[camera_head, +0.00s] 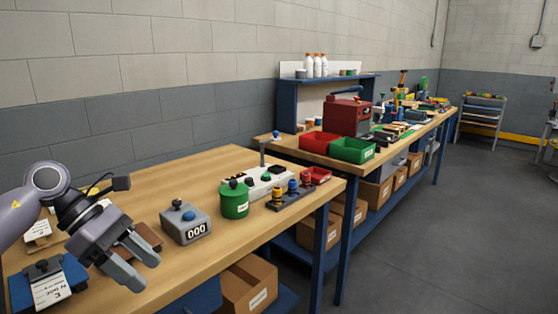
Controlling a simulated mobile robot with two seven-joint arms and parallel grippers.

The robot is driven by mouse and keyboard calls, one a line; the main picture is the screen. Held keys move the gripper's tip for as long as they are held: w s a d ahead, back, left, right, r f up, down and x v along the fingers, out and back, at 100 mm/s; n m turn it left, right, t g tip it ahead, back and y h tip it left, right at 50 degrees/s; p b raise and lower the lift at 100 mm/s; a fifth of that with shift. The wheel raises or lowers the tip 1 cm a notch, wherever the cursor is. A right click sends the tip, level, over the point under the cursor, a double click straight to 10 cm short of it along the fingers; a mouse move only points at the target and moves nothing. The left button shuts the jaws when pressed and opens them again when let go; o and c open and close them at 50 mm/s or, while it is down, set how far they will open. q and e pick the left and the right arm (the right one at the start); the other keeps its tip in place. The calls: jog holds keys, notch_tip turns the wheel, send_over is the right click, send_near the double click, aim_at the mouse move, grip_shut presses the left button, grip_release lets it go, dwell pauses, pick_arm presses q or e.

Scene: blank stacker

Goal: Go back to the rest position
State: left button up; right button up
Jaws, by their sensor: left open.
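My left gripper (139,267) comes in from the left in the head view. Its two grey fingers are apart with nothing between them. It hangs over the near left part of the wooden workbench (200,267). A grey counter box (187,224) with a blue button and a "000" display stands just to the right of it. A brown block (144,241) lies partly hidden behind the fingers. A blue device with a white tag (50,289) sits left of the gripper. My right gripper does not show.
A green pot (235,203), a white switch panel (257,182) and a dark rack with colored knobs (291,195) stand further right on the bench. A second bench holds red (320,142) and green bins (353,150). The bench's front strip is clear. The floor (430,240) at right is open.

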pick_arm(q)
jog(key=s+d+f+n+t+h+p, duration=0.1)
jog(key=d+n+t+h, duration=0.1)
jog(key=d+n+h, duration=0.45)
jog(key=s+d+f+n+t+h, duration=0.1)
jog(key=s+d+n+t+h, duration=0.1)
jog(key=d+n+h, duration=0.45)
jog(key=s+a+f+n+t+y+p, duration=0.1)
jog(key=s+a+f+n+t+y, duration=0.2)
jog(key=f+n+t+y, duration=0.9)
jog(key=s+a+f+n+g+y+p, duration=0.1)
jog(key=s+a+f+n+y, duration=0.45)
jog(key=n, duration=1.35)
jog(key=s+f+n+g+y, duration=0.1)
jog(key=s+f+n+g, duration=0.3)
jog(key=f, duration=0.6)
jog(key=s+n, duration=0.2)
jog(key=s, duration=0.1)
jog(key=shift+s+n, duration=0.2)
jog(key=shift+n, duration=0.1)
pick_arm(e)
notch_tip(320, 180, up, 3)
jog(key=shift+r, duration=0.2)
pick_arm(q)
jog(key=shift+y, duration=0.25)
